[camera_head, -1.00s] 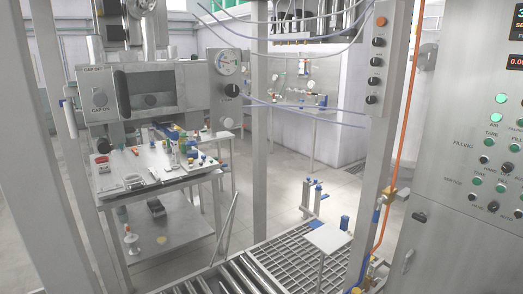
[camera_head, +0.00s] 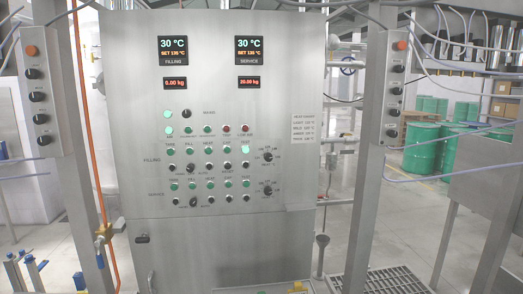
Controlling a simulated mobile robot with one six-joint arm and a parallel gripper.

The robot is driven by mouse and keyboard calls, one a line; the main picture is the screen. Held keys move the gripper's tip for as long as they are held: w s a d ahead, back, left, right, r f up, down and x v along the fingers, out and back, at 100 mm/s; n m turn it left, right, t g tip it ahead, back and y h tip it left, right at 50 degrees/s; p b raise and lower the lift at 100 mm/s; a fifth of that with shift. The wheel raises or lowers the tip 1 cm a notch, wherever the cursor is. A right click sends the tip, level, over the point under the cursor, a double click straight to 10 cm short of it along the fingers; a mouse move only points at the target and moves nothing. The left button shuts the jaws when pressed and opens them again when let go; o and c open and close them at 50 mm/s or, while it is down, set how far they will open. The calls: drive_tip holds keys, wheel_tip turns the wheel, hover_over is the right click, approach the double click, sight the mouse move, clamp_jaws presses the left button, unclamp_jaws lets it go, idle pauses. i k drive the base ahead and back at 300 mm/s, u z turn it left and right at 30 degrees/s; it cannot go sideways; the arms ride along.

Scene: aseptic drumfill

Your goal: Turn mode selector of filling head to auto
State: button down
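A steel control cabinet (camera_head: 140,60) faces me in the middle of the view. Its FILLING display (camera_head: 172,50) and SERVICE display (camera_head: 249,49) both read 30 °C. A black selector (camera_head: 186,113) sits near the top of the panel, beside a lit green lamp (camera_head: 168,114). The FILLING row has several green buttons and small black knobs, with a larger black dial (camera_head: 267,157) at its right end. The SERVICE row below has a similar dial (camera_head: 267,191). My gripper is not in view.
A left post box (camera_head: 38,92) and a right post box (camera_head: 397,92) each carry an orange button and several black knobs. An orange hose (camera_head: 90,130) runs down beside the cabinet. Green drums (camera_head: 422,148) stand at the back right. Floor grating (camera_head: 385,281) lies at lower right.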

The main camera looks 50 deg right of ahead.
sight(191, 168)
drive_tip(key=u, duration=1.25)
drive_tip(key=k, duration=0.05)
drive_tip(key=z, duration=2.15)
